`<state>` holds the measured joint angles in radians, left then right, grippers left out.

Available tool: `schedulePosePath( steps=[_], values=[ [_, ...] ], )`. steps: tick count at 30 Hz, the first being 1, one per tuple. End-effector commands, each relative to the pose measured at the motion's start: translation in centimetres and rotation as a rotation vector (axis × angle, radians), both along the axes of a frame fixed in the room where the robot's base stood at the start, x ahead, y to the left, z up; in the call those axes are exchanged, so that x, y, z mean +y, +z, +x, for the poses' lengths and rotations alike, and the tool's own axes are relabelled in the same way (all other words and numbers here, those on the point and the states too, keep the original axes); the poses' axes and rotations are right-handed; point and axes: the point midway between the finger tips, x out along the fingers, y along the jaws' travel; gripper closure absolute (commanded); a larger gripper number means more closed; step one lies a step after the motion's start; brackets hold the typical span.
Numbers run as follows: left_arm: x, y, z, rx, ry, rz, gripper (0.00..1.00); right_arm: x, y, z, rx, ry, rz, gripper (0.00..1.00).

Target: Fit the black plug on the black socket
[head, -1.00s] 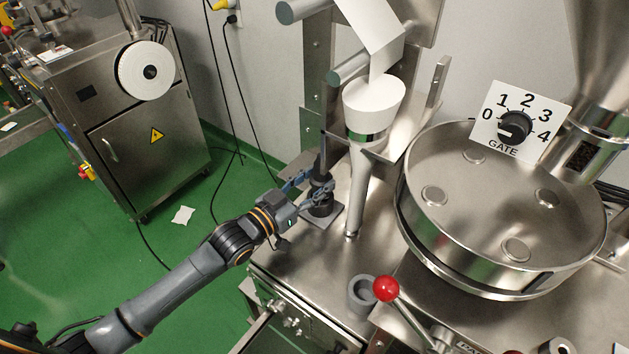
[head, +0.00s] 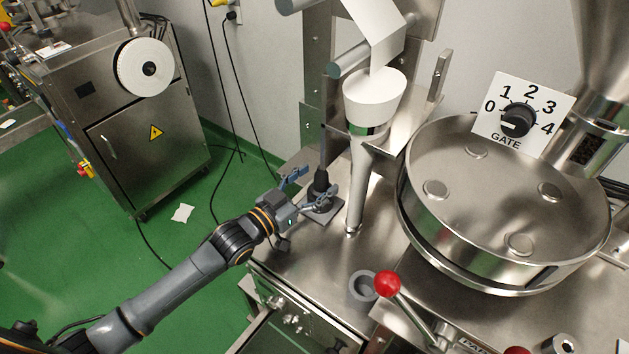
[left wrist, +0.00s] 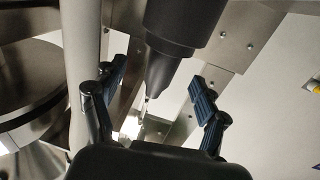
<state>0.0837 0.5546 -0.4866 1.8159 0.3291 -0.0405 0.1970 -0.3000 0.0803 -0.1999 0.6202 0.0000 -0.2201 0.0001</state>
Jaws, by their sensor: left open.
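The black plug (head: 320,182) stands upright in the head view, with its dark cable rising from the top. It sits on the black socket (head: 324,204), which is on a small square plate on the steel bench; how deep it sits I cannot tell. My left gripper (head: 315,186) is open, its fingers spread just left of the plug and either side of it. The left wrist view shows the plug's thick black body and tapered end (left wrist: 178,35) beyond and between the open fingertips, apparently without contact. My right gripper is not in view.
A steel tube with a white funnel (head: 373,95) stands just right of the plug. A wide steel bowl (head: 500,205) is farther right. A grey ring-shaped cup (head: 363,286) and a red-knobbed lever (head: 387,284) are at the front. Green floor lies left of the bench.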

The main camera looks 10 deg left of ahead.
Motion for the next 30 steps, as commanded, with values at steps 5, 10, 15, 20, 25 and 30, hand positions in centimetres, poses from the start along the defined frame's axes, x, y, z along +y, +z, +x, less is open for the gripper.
schedulePosePath(
  steps=[5,10,15,20,25,30],
  values=[
    [0.2,-0.1,-0.2,0.003,0.001,0.002,0.26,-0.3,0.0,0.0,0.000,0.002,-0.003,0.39],
    [1.2,-0.3,-2.0,0.005,0.000,0.003,0.26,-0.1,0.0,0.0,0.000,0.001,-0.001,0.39],
    [2.6,-0.3,-4.4,0.005,0.000,0.004,0.26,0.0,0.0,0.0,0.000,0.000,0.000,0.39],
    [3.5,-0.2,-5.9,0.003,0.000,0.002,0.26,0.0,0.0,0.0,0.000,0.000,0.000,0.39],
    [3.8,-0.1,-6.5,0.002,0.000,0.001,0.26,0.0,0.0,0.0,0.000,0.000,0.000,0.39],
    [3.8,0.0,-6.5,0.001,0.000,0.001,0.26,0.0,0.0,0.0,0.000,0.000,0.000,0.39]
  ],
)
